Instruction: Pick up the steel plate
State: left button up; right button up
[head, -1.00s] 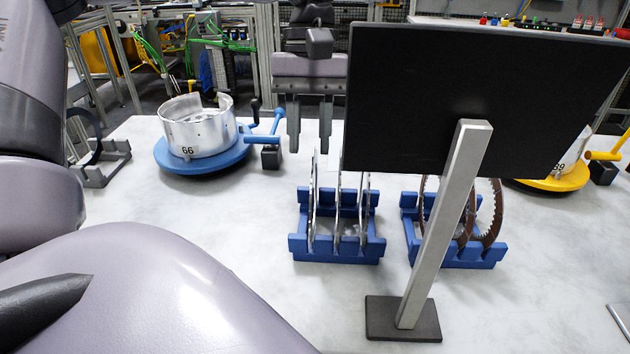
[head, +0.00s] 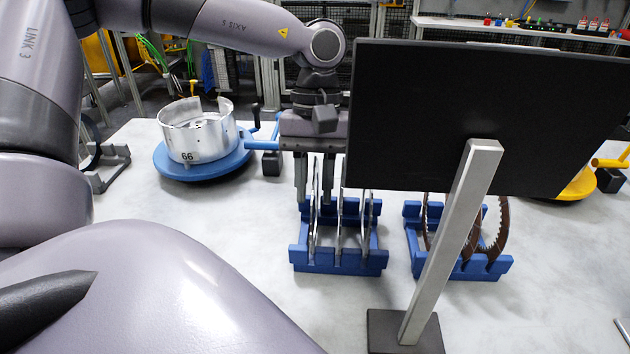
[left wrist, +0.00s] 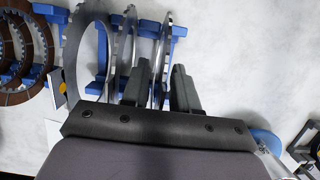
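Several thin steel plates stand upright on edge in a blue rack (head: 340,262) in the middle of the table. The leftmost steel plate (head: 315,225) is partly behind a rack wall; it is the rightmost ring in the left wrist view (left wrist: 165,38). My left gripper (head: 314,192) points down over the back of the rack. It is open, with one finger on each side of that plate's upper part. The left wrist view shows the fingers (left wrist: 161,70) apart with the plate between them; contact cannot be told. My right gripper is not in view.
A black monitor (head: 480,110) on a grey stand (head: 440,260) hides part of the table. A second blue rack (head: 480,268) holds brown toothed discs. A silver housing (head: 195,135) sits on a blue round base (head: 190,170) at left.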

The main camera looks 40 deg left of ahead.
pick_arm(q)
grip_shut()
jog(key=shift+r, duration=0.2)
